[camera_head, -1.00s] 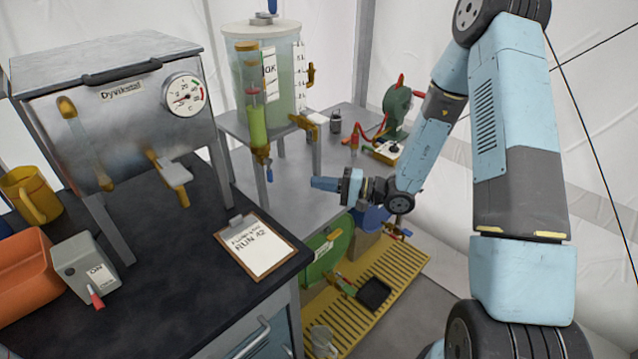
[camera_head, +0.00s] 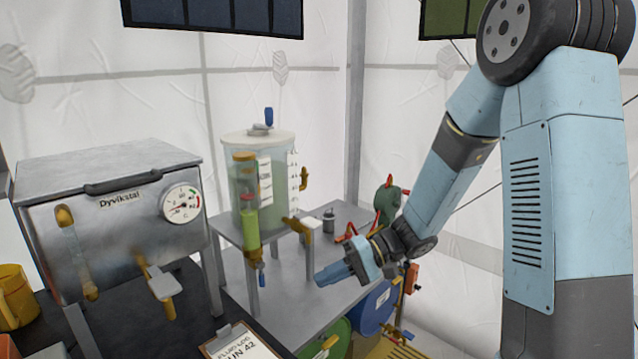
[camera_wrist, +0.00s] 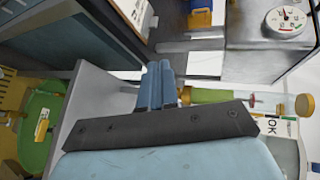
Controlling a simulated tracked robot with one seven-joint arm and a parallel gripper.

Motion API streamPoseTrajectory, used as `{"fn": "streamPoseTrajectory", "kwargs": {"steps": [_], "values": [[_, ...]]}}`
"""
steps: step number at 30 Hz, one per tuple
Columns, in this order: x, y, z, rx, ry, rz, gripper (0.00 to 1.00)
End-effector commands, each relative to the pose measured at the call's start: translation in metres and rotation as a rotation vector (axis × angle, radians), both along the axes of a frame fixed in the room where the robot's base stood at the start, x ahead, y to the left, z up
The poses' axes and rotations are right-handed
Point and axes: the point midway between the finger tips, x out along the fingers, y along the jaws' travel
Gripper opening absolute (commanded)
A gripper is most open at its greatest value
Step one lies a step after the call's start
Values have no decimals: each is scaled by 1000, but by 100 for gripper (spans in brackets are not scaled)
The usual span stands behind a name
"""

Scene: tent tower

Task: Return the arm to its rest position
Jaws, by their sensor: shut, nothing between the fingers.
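My gripper (camera_head: 328,274) is at the end of my blue arm, above the grey metal table (camera_head: 338,244) and right of the clear tank (camera_head: 265,185). Its fingers are together with nothing between them. In the wrist view the blue fingers of my gripper (camera_wrist: 157,85) point up the picture, between the grey table and the dark bench. The arm is bent, its forearm sloping down to the left from the large dark elbow joint.
A steel box with a gauge (camera_head: 115,215) stands at left, with a yellow mug (camera_head: 14,298) below it. A clipboard (camera_head: 240,345) lies at the front. A green device (camera_head: 387,200) and blue drum (camera_head: 375,308) are close to my wrist. Tent walls stand behind.

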Motion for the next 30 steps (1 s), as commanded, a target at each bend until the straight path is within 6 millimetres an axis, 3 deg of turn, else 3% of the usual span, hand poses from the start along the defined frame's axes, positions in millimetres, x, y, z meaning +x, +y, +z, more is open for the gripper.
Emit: {"fn": "streamPoseTrajectory", "kwargs": {"steps": [14,30], "values": [[-60,-57,53,-422,-121,57,0],[-110,-142,110,-869,-341,-133,0]]}}
